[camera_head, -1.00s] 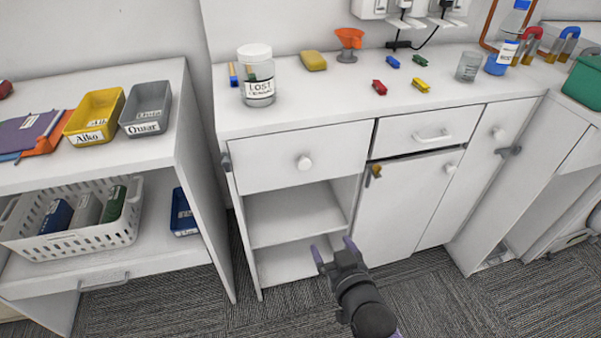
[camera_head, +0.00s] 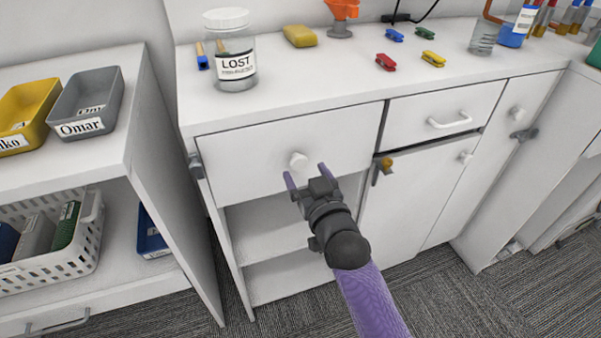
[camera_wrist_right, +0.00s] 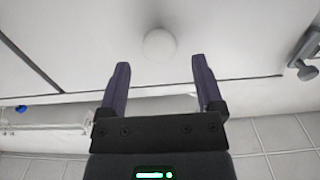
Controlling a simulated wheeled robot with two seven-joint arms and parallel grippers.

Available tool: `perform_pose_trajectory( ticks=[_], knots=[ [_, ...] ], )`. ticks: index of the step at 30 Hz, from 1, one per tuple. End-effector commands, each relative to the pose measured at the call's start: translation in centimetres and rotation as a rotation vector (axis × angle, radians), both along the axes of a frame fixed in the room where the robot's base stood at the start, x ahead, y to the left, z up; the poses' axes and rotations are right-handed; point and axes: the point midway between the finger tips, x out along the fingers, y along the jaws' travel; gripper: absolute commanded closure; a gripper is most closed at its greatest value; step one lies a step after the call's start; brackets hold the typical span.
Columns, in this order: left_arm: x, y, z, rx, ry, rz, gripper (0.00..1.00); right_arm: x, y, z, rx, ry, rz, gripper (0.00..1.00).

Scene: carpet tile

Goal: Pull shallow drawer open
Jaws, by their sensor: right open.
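The cabinet has two closed fronts under its top: a wide left front (camera_head: 240,165) with a white round knob (camera_head: 298,160), and a shallower drawer front (camera_head: 410,118) to its right with a white bar handle (camera_head: 450,121). My right gripper (camera_head: 305,171) is open and empty, just in front of the round knob. In the right wrist view the knob (camera_wrist_right: 160,45) lies centred just beyond the two purple fingertips (camera_wrist_right: 160,62), and no contact shows. The left gripper is out of view.
Open shelves (camera_head: 275,225) lie below the left front, and a closed door (camera_head: 415,195) stands on their right. A brass-coloured latch (camera_head: 385,165) projects near the gripper. A LOST jar (camera_head: 235,68) and small clips stand on the top. A shelf unit stands left.

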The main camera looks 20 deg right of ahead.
Motion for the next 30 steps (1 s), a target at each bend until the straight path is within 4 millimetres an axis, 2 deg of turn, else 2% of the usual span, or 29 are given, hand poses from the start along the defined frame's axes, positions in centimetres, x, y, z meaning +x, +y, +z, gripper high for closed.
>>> perform_pose_trajectory(
  ticks=[1,6,14,26,30],
  knots=[
    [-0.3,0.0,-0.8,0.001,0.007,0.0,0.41,0.9,0.0,-0.5,0.0,0.0,0.0,0.15],
    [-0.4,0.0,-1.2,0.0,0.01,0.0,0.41,2.4,0.1,-0.2,0.0,0.001,0.0,0.15],
    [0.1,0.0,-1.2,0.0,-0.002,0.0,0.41,2.6,0.1,0.0,0.0,0.001,0.0,0.15],
    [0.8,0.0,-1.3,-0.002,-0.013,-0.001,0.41,2.6,0.1,0.0,0.0,0.001,0.0,0.99],
    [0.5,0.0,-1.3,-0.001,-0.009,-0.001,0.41,2.6,0.1,0.0,0.0,0.001,0.0,1.0]
  ],
)
